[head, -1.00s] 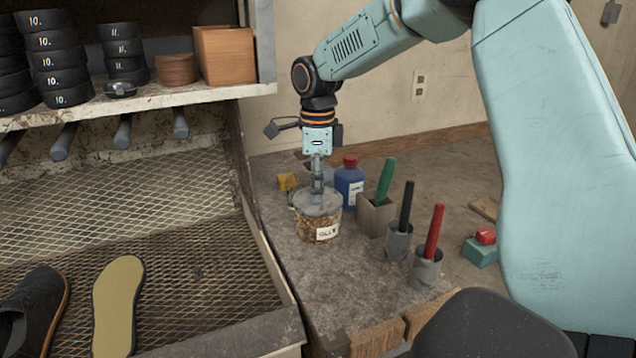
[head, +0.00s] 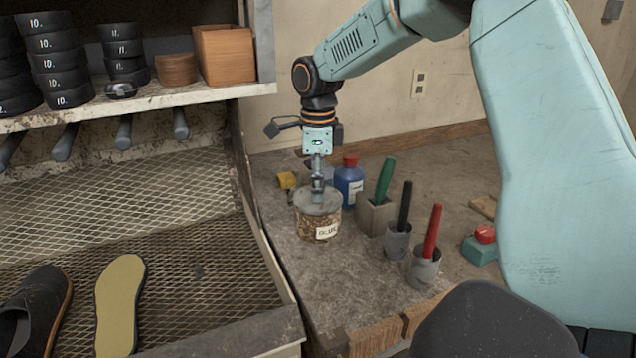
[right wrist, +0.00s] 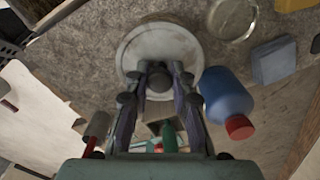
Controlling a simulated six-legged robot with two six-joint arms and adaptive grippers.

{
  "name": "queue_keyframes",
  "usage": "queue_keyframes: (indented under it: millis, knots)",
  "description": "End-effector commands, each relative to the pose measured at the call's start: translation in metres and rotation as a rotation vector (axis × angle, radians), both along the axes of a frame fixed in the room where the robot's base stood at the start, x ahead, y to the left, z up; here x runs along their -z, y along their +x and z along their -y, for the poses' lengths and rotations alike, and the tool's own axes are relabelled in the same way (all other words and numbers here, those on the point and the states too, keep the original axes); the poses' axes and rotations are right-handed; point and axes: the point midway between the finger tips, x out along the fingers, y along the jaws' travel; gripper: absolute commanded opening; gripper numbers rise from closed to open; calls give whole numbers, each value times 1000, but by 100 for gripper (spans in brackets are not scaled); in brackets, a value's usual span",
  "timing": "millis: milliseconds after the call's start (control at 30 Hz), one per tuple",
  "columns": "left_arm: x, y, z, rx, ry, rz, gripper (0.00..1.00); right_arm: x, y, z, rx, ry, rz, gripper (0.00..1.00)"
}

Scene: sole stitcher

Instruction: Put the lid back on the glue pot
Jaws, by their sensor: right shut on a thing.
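The glue pot (head: 318,229) stands upright on the bench, a brown-stained pot with a white label. Its grey round lid (head: 331,204) sits over the pot's mouth, and it shows as a pale disc in the right wrist view (right wrist: 190,48). My right gripper (head: 317,196) points down from above and is shut on the lid's knob (right wrist: 159,80). The lid looks level and in line with the rim, but I cannot tell whether it is fully seated. My left gripper is in neither view.
A blue bottle with a red cap (head: 349,183) stands close behind the pot. Holders with green (head: 385,178), black (head: 405,207) and red (head: 433,231) handled tools stand to the right. A mesh tray (head: 190,240) with a shoe and sole lies left. Bench in front of the pot is clear.

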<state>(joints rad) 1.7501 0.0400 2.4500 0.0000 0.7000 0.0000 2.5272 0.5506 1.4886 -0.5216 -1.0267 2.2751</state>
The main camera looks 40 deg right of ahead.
Motion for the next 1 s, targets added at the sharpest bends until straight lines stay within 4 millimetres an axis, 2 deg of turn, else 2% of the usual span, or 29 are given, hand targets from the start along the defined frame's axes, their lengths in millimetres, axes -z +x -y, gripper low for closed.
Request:
queue_keyframes:
  millis: [1000]
  knots:
    - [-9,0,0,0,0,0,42,-1,-1,1,0,0,-1,0]
